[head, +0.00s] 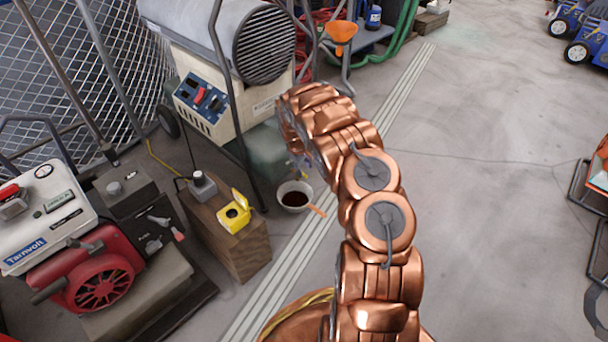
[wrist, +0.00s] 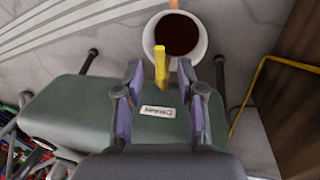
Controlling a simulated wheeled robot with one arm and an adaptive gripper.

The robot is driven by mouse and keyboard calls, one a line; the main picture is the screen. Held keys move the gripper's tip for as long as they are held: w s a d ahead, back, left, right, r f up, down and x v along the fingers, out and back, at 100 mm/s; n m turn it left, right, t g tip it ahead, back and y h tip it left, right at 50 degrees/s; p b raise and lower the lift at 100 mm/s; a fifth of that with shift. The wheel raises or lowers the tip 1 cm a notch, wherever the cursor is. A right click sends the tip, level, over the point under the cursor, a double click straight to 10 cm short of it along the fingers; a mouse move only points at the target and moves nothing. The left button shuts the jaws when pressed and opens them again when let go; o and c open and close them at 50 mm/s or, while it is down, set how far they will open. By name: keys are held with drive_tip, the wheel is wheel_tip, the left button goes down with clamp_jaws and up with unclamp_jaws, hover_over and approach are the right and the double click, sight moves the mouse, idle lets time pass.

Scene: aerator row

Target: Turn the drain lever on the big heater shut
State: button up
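The big heater (head: 215,38) stands at the upper middle of the head view, with a grey barrel, a control panel and a green tank (head: 268,150) below. The tank fills the lower middle of the wrist view (wrist: 100,112), with a small white label. A yellow drain lever (wrist: 160,66) stands out from the tank, pointing up the picture toward a bowl of dark liquid. My gripper (wrist: 160,74) is open, its two fingers on either side of the lever with a gap to each. In the head view my arm covers the lever and most of my gripper.
The white bowl (wrist: 203,46) sits on the floor close to the fingertips; it also shows in the head view (head: 293,204). A wooden block (head: 240,258) with a yellow box (head: 234,213) stands left of it. A red generator (head: 95,280) is at left.

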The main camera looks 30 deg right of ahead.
drive_tip(key=shift+w+d+f+b, duration=0.1)
drive_tip(key=shift+d+f+b, duration=0.1)
drive_tip(key=shift+f, duration=0.55)
drive_tip(key=shift+w+d+f+b, duration=0.1)
drive_tip(key=shift+f+b, duration=0.1)
drive_tip(key=shift+f, duration=0.5)
drive_tip(key=shift+s, duration=0.1)
clamp_jaws()
